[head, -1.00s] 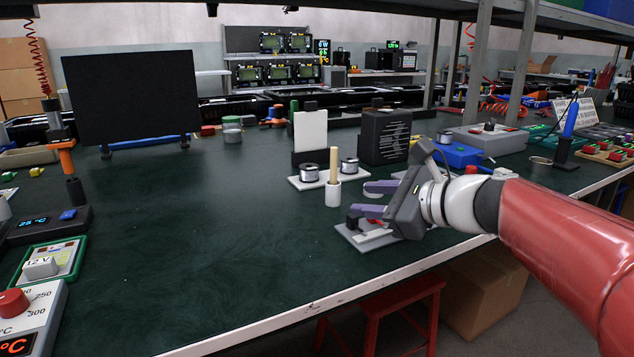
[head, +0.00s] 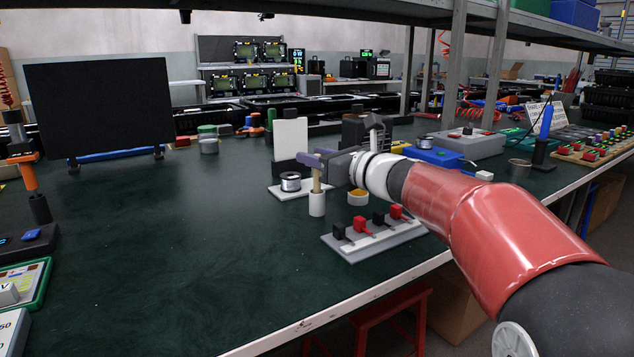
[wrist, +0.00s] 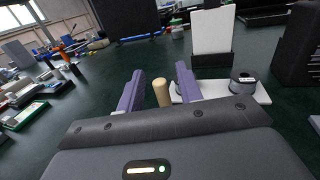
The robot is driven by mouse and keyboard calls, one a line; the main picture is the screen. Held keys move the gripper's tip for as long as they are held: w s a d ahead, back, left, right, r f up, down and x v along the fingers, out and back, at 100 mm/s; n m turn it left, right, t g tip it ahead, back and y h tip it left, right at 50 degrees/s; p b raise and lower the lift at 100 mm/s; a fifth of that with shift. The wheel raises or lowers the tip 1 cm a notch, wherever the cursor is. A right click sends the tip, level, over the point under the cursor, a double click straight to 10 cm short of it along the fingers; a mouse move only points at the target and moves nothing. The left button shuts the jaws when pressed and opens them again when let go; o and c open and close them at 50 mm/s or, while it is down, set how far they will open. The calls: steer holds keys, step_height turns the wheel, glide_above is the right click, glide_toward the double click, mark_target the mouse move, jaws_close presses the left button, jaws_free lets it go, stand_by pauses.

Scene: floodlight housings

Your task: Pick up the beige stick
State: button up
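The beige stick (head: 316,181) stands upright in a small white cup (head: 317,204) on the dark green table. In the wrist view the stick (wrist: 162,93) shows between the two purple fingers, nearer the right one, with a gap on its left. My gripper (head: 314,160) is open at the stick's upper part, its fingers pointing left over the cup. In the wrist view my gripper (wrist: 158,84) has its fingers apart. I cannot tell whether the right finger touches the stick.
A solder spool (head: 291,182) on a white plate stands just behind the cup. A yellow-topped round container (head: 357,197) is to its right. A grey block with red and black clips (head: 372,238) lies in front.

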jaws_close()
stand_by(0.3)
